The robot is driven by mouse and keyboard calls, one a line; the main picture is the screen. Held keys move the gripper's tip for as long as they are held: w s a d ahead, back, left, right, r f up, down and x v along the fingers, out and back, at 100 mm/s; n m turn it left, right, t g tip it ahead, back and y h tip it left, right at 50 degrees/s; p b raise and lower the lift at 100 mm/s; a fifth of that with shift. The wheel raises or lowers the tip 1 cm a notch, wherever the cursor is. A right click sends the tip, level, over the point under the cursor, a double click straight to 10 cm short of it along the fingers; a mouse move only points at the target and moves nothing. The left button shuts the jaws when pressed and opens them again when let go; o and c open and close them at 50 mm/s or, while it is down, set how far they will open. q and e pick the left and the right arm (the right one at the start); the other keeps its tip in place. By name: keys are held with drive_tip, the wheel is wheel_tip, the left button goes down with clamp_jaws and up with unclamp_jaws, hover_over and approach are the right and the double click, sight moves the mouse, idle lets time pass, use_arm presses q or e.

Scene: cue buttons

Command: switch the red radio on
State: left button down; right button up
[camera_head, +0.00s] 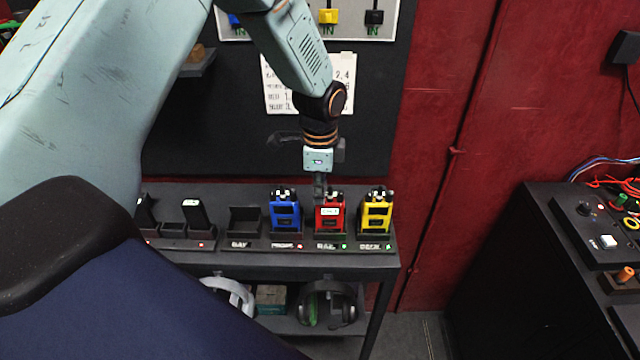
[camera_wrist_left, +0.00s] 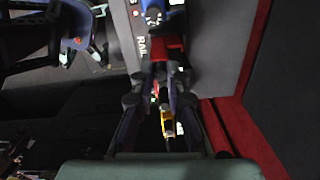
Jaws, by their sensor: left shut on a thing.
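The red radio (camera_head: 329,218) stands upright in its slot of the black charging rack, between the blue and yellow radios. Its small screen is pale with green marks, while those of its neighbours look dark. My left gripper (camera_head: 320,186) comes down from above and is shut at the top left of the red radio, apparently on a knob there. The fingers hide the part held. In the left wrist view, the fingers (camera_wrist_left: 163,75) reach toward a red surface by the label "RAIL"; that view is dark. My right gripper does not show.
The blue radio (camera_head: 285,215) and yellow radio (camera_head: 376,214) stand close on either side. The slot left of the blue radio is empty. A black control desk (camera_head: 540,270) is at the right.

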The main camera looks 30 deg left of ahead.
use_arm(q)
drive_tip(key=shift+m, duration=0.5)
drive_tip(key=c, duration=1.3)
unclamp_jaws()
wheel_tip(320, 180, up, 12)
drive_tip(key=shift+s+f, duration=0.1)
drive_tip(key=shift+c, duration=0.2)
